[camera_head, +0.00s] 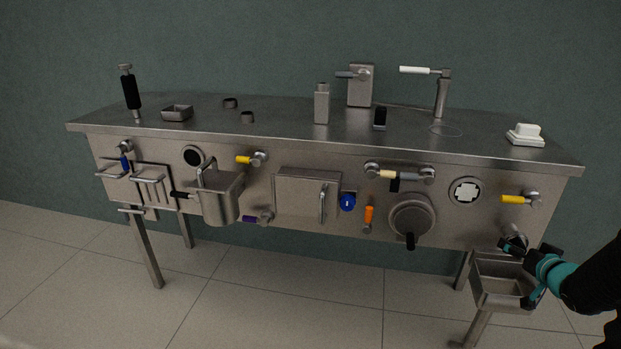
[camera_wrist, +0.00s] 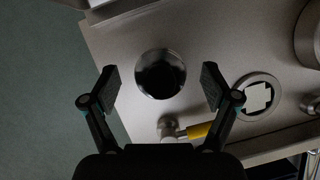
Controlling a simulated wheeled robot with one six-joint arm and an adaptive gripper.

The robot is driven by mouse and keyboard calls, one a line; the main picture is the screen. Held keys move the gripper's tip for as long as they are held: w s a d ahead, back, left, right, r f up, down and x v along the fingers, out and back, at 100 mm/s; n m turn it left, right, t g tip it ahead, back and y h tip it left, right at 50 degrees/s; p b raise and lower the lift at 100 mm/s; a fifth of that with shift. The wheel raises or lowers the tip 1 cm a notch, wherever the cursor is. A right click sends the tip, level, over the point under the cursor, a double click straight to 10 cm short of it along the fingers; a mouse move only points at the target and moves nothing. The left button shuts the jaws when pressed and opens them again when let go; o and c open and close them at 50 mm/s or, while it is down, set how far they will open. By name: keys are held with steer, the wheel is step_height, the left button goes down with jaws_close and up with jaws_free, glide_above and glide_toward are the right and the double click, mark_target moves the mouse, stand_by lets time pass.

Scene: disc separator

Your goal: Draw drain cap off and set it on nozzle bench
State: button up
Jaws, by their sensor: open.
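The likely drain cap (camera_wrist: 160,73) is a round, dark-faced piece with a shiny metal rim on the steel front panel. It shows between my fingers in the wrist view. In the head view its grey edge (camera_head: 516,233) shows at the panel's lower right, partly hidden by my gripper (camera_head: 524,248). My gripper (camera_wrist: 160,87) is open, with one finger on each side of the cap and visible gaps to both. Whether the fingertips reach its depth I cannot tell. The steel bench top (camera_head: 290,135) lies above the panel; a separate nozzle bench I cannot make out.
A steel bin (camera_head: 482,290) hangs below the cap. A white block on a dish (camera_head: 526,135) stands on the bench top's right end. The front middle of the top is clear.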

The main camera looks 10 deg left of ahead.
steer(key=c, duration=1.5)
steer(key=shift+s+d+p, duration=0.1)
steer(key=shift+s+p, duration=0.25)
steer(key=shift+s, duration=2.55)
steer(key=shift+c, duration=0.3)
steer(key=shift+s, duration=0.1)
steer(key=s+p, duration=0.1)
steer(key=s, duration=1.1)
steer(key=shift+d, duration=0.2)
steer(key=shift+w, duration=0.1)
